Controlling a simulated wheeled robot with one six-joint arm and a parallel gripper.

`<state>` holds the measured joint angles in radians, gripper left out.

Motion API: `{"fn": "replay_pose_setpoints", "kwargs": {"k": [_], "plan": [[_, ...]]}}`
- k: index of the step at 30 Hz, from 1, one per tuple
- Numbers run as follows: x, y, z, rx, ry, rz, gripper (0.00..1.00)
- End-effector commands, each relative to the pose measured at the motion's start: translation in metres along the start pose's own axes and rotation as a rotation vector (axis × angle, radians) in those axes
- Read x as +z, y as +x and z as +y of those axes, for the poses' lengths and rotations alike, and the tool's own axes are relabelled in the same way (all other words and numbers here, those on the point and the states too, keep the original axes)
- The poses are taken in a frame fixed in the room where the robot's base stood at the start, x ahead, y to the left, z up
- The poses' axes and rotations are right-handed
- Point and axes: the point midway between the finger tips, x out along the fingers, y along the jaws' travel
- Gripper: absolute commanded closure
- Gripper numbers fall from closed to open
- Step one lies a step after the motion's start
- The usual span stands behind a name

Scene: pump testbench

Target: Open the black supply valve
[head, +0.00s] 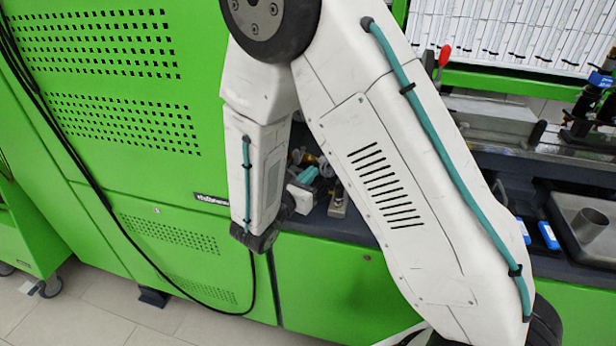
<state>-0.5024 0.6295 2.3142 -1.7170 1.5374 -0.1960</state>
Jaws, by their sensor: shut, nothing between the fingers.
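My white arm crosses the middle of the head view, and its wrist hangs in front of the bench's front edge. I cannot make out my gripper's fingers beyond the wrist.
A green cabinet (105,80) with perforated panels fills the left, with a black cable hanging down it. Tiled floor shows at lower left.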

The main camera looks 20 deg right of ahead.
Motion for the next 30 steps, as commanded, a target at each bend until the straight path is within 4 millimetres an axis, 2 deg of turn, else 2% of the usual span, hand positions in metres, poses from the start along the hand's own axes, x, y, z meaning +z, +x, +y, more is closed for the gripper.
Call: {"fn": "replay_pose_setpoints", "kwargs": {"k": [9, 20, 23, 26, 30], "plan": [[0.000, 0.021, -0.003, -0.003, 0.000, -0.001, 1.00], [0.001, 0.023, -0.007, -0.012, 0.002, -0.002, 1.00], [0.001, 0.014, -0.007, -0.013, 0.002, -0.002, 1.00], [0.001, -0.003, -0.006, -0.007, 0.001, -0.002, 1.00], [0.001, -0.039, -0.006, 0.004, -0.001, -0.002, 1.00]]}}
